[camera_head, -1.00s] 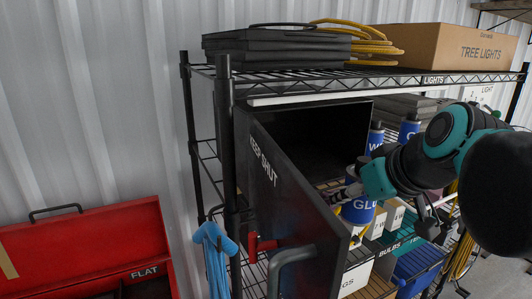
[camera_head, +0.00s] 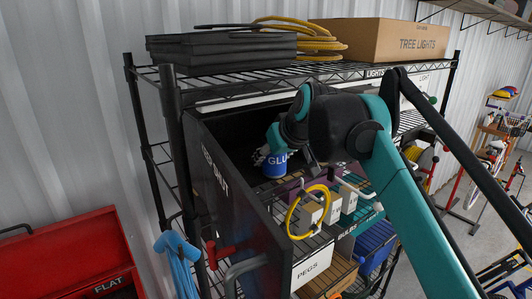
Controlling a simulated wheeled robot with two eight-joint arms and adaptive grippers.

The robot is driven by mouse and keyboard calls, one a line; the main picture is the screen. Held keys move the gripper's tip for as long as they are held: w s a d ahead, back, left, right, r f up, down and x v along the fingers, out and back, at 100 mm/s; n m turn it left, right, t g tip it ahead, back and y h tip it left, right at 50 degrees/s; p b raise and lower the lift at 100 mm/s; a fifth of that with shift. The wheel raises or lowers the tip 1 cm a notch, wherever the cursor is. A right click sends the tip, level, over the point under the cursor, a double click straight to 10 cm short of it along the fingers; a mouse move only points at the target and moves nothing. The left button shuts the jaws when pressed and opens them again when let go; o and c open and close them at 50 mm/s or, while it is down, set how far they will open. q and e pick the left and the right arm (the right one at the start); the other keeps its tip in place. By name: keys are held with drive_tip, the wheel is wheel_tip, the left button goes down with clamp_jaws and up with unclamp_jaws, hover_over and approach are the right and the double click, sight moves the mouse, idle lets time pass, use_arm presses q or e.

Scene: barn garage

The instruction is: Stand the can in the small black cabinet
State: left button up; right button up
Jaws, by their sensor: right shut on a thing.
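The small black cabinet (camera_head: 228,128) stands on the wire shelf, with its door (camera_head: 222,180), marked "KEEP SHUT", swung open toward me. The blue can (camera_head: 275,166), labelled "GLU...", is upright at the cabinet's opening. My right gripper (camera_head: 262,155) is shut on the can near its top; the wrist hides part of the fingers. I cannot tell whether the can's base touches the cabinet floor. My left gripper is not in view.
My right arm crosses in front of the shelf. Labelled bins, one marked "PEGS" (camera_head: 312,265), and a yellow ring (camera_head: 307,212) sit below the cabinet. A tree lights box (camera_head: 390,40) and black cases (camera_head: 222,50) lie on top. A red toolbox (camera_head: 70,255) stands at left.

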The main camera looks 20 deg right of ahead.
drive_tip(key=w, duration=0.2)
drive_tip(key=w+p, duration=0.1)
drive_tip(key=shift+w+a+f, duration=0.35)
drive_tip(key=shift+w, duration=0.05)
drive_tip(key=shift+w+f, duration=0.1)
drive_tip(key=shift+s, duration=0.45)
drive_tip(key=shift+s+d, duration=0.1)
drive_tip(key=o, duration=1.2)
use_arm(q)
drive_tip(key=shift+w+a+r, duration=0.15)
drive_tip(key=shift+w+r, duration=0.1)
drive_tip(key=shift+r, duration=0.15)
use_arm(e)
drive_tip(key=shift+o, duration=1.1)
drive_tip(key=shift+w+f, duration=0.1)
drive_tip(key=shift+w, duration=0.2)
